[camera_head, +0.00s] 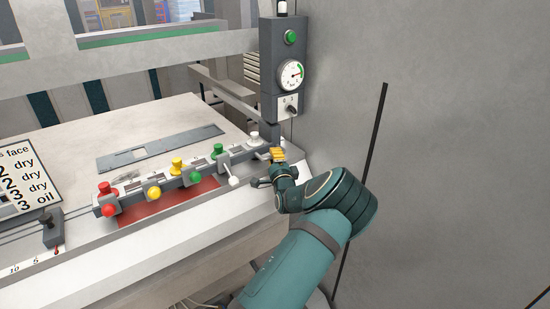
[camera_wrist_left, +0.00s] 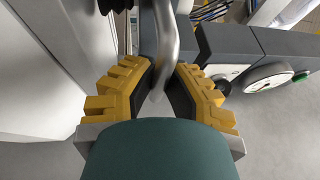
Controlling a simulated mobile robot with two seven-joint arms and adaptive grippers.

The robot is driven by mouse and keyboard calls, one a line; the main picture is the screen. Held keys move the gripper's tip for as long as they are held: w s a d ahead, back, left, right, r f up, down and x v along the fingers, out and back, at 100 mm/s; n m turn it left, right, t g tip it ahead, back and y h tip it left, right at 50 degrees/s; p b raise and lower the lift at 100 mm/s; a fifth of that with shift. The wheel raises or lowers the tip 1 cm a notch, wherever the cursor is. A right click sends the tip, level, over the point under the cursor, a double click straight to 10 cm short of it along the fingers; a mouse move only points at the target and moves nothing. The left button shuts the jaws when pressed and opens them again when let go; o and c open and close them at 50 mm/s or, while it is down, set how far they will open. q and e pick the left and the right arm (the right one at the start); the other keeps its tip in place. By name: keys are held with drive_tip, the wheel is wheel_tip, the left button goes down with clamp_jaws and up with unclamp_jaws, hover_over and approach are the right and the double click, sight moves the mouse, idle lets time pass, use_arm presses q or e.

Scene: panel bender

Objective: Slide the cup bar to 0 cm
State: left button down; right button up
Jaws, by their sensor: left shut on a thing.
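The cup bar (camera_head: 185,178) is a long grey bar lying diagonally on the machine table, with red, yellow, green and white knobs along it. My left gripper (camera_head: 278,157) is at the bar's right end, by the table's right edge. In the left wrist view, its yellow fingers (camera_wrist_left: 165,78) are shut on a bent grey metal rod (camera_wrist_left: 166,40). I cannot tell how that rod joins the bar. A scale (camera_head: 35,262) with 10 and 5 marked runs along the front left, with a dark slider block (camera_head: 53,228) beside it. My right gripper is not in view.
A control post (camera_head: 282,70) with a green button, gauge and switch stands just behind my left gripper. A grey wall (camera_head: 450,140) fills the right side. A sign (camera_head: 25,178) covers part of the table at left.

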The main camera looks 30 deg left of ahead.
sight(267, 149)
use_arm(q)
drive_tip(key=a, duration=0.1)
drive_tip(key=w+a+b, duration=0.1)
drive_tip(key=a, duration=0.2)
drive_tip(key=shift+w+f, duration=0.1)
drive_tip(key=shift+w, duration=0.25)
drive_tip(key=shift+d, duration=0.1)
drive_tip(key=c, duration=1)
unclamp_jaws()
drive_tip(key=shift+s+d, duration=0.1)
drive_tip(key=shift+s, duration=0.05)
drive_tip(key=v, duration=1.1)
drive_tip(key=shift+s+d, duration=0.25)
